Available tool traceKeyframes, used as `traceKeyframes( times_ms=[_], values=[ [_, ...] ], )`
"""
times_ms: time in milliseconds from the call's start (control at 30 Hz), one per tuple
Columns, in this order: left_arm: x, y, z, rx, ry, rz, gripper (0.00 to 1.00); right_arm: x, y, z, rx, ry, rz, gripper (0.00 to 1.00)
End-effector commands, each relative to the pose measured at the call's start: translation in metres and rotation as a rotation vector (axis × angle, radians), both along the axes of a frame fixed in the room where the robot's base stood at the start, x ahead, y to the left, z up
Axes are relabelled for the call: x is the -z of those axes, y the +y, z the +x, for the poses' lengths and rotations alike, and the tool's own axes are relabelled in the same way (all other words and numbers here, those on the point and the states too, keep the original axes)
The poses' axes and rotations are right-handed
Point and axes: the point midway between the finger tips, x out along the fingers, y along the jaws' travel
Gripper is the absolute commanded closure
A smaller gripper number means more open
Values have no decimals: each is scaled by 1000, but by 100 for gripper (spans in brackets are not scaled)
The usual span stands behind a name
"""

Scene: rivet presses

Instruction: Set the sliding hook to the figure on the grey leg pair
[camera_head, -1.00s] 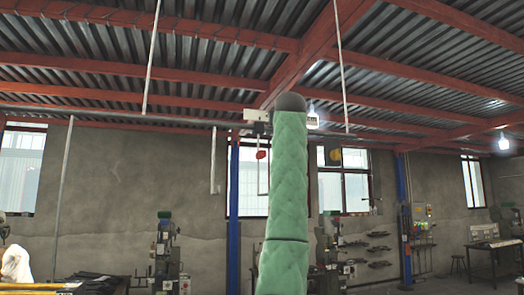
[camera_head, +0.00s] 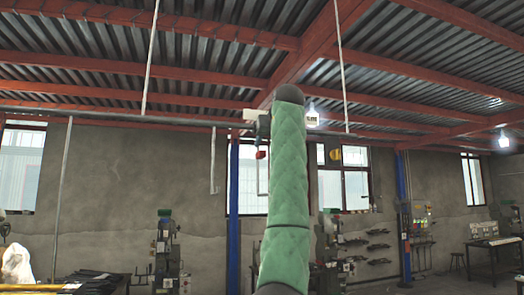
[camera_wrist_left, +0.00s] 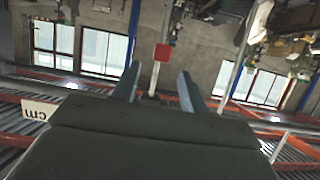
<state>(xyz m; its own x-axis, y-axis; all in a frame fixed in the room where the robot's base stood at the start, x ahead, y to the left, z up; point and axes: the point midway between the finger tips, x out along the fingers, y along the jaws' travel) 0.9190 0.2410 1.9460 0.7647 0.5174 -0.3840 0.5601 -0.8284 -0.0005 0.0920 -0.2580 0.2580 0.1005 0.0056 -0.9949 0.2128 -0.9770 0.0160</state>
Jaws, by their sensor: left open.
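A small red block (camera_head: 261,153) hangs below a pale box (camera_head: 253,115) at the end of a horizontal bar; a thin rod runs down from it. I take the block for the sliding hook, but its shape is too small to be sure. It also shows in the left wrist view (camera_wrist_left: 162,52), just beyond and between the two fingertips, with no contact visible. My left gripper (camera_wrist_left: 158,72) is open and empty. In the head view my green-sleeved left arm mostly hides it. A white card marked "cm" (camera_wrist_left: 38,110) shows left of the gripper. I cannot make out a grey leg pair or its figure.
A white plate with dark marks (camera_head: 312,117) shows right of my arm. Pale rods (camera_head: 150,60) hang from the red-beamed ceiling. Presses (camera_head: 166,255) stand by the back wall, and a workbench (camera_head: 496,243) stands at the right. The air left of my arm is mostly clear.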

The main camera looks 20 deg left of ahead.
Motion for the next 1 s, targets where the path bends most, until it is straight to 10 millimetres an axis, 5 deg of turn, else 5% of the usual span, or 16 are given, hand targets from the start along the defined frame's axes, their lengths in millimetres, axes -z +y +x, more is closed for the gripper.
traceKeyframes(
  times_ms=[67,400,867,1000],
  values=[
    [0,6,8,0,0,0,56,-6,-3,-14,0,12,-2,64],
    [17,28,40,-1,-1,1,56,-32,-2,-13,0,10,-1,64],
    [23,33,48,0,-2,1,56,-35,-1,-13,1,9,0,64],
    [23,33,48,0,-2,1,84,-35,0,-13,1,9,0,64]
  ],
)
